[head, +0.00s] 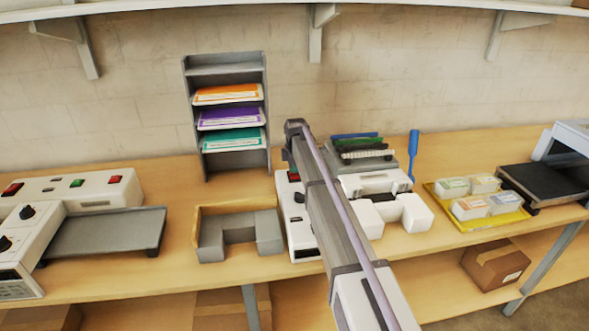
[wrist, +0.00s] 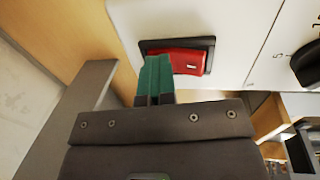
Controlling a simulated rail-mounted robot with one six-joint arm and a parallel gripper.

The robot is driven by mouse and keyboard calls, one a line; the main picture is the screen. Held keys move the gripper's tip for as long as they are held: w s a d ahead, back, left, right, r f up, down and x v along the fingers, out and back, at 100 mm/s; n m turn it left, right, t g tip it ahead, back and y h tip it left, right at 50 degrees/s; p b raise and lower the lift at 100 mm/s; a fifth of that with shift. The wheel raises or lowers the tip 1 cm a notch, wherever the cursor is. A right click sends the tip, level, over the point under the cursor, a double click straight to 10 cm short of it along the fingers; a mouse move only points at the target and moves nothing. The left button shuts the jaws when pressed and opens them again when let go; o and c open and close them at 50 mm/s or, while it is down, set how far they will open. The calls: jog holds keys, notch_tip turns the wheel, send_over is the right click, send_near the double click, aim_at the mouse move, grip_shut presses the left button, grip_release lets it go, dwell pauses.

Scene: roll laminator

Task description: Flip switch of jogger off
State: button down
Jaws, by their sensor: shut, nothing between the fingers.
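The jogger's white housing (head: 301,240) stands on the bench, partly hidden behind my arm in the head view. Its red switch (head: 294,176) shows at the back of its top. In the wrist view, the red rocker switch (wrist: 195,63) sits in a black frame on the white panel (wrist: 235,25). My gripper (wrist: 156,62) is shut and empty, with green fingers. Its tips overlap the left part of the switch; I cannot tell whether they touch it. The head view does not clearly show my gripper.
A dark knob (wrist: 308,65) is on the panel at right. A grey-and-wood tray (head: 212,246) adjoins the jogger at left, with a paper rack (head: 187,110) behind it. A white device (head: 410,212) and yellow tray (head: 482,227) stand to the right. Another machine (head: 100,190) is far left.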

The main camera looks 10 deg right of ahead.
aim_at(295, 176)
jog(key=shift+s, duration=0.15)
jog(key=shift+s+r, duration=0.15)
jog(key=shift+s, duration=0.65)
jog(key=shift+w, duration=0.2)
notch_tip(295, 176, up, 14)
jog(key=s+p, duration=0.2)
jog(key=p, duration=1.2)
jog(key=shift+s, duration=0.15)
jog(key=shift+f, duration=0.2)
jog(key=shift+w+r, duration=0.1)
jog(key=shift+w, duration=0.65)
